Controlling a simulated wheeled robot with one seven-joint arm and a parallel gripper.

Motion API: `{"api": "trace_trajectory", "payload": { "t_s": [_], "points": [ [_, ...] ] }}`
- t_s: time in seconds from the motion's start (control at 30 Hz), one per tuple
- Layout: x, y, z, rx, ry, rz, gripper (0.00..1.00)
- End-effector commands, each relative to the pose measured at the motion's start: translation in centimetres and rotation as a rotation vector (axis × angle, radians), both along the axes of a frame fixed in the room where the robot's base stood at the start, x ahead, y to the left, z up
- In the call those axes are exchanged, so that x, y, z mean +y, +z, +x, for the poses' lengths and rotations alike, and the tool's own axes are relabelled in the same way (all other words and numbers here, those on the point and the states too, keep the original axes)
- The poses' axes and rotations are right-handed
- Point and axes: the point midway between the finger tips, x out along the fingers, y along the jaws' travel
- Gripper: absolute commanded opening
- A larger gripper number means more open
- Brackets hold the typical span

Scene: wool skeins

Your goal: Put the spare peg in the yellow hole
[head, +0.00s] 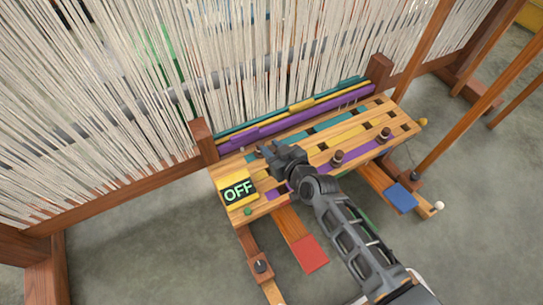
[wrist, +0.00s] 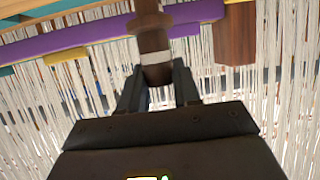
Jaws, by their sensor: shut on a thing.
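My gripper (head: 272,152) is over the left part of the slotted wooden board (head: 262,209). In the wrist view, my gripper (wrist: 157,75) is shut on a dark brown peg (wrist: 152,38) with a pale band, which extends beyond the fingertips. The held peg is hard to make out in the head view. Two other brown pegs stand upright on the board, one near the middle (head: 337,158) and one farther right (head: 384,135). Yellow (head: 318,150), teal and purple strips run across the board. My arm and gripper hide part of it, and I cannot tell which hole is below the held peg.
A yellow box with an OFF display (head: 238,190) sits at the board's left end, beside a green knob (head: 248,211). Pale hanging threads (head: 120,90) and a wooden post (head: 203,140) stand behind. Red (head: 309,253) and blue (head: 401,197) pedals extend in front.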

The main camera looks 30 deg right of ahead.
Motion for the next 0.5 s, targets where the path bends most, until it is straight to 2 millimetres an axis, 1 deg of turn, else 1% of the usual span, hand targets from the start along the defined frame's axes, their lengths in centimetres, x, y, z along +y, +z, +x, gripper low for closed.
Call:
{"api": "trace_trajectory", "payload": {
  "t_s": [0.17, 0.3, 0.4, 0.5],
  "points": [
    [0.4, -1.1, 0.0, 0.001, 0.0, -0.001, 0.04],
    [0.3, -3.2, 0.0, 0.001, 0.0, 0.001, 0.04],
    [0.3, -4.4, 0.0, 0.001, 0.0, 0.001, 0.04],
    [0.3, -4.4, 0.0, 0.0, 0.0, -0.001, 0.04]
  ]
}}
